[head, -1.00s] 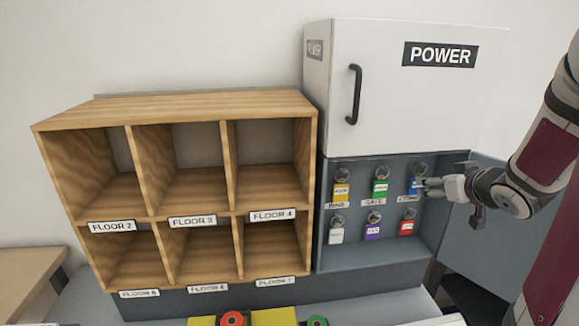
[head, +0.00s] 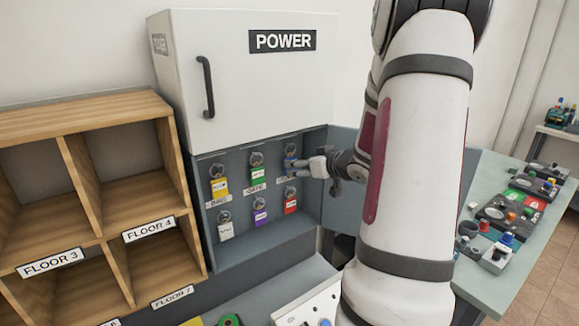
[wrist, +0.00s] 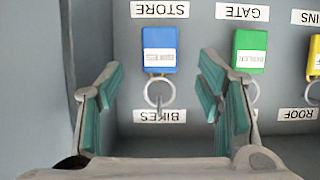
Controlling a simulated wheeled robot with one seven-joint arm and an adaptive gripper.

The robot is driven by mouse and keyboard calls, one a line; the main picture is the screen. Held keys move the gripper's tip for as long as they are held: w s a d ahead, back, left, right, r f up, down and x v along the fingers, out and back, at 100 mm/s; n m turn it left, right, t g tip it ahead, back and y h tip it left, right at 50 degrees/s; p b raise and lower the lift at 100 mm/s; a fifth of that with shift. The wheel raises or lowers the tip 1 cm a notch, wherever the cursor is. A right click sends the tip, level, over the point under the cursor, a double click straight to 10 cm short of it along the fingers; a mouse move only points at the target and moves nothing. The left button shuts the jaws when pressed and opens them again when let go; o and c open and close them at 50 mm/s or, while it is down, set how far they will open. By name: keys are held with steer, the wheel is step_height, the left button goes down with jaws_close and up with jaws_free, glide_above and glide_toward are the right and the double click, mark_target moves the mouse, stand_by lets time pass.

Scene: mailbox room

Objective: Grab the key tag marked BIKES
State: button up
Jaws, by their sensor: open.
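A blue key tag (wrist: 159,52) hangs by its ring from a hook at the upper right of the grey key cabinet. It also shows in the head view (head: 291,165), partly hidden by my gripper. In the upside-down wrist view, a BIKES label (wrist: 159,116) sits by its hook and a STORE label (wrist: 160,10) beyond its free end. The tag's own small print is hard to read. My gripper (wrist: 160,82) is open and empty, with one finger on each side of the blue tag and its ring; contact cannot be made out.
A green tag (wrist: 250,52) hangs close beside one finger, with a yellow tag (head: 219,186) further along. A white tag (head: 225,231), purple tag (head: 260,217) and red tag (head: 291,206) hang below. The cabinet door (head: 341,150) stands open at the right. Wooden pigeonholes (head: 85,112) stand left.

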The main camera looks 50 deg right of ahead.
mark_target(291, 158)
steer(key=x, duration=0.5)
steer(key=shift+r, duration=0.1)
steer(key=c, duration=1)
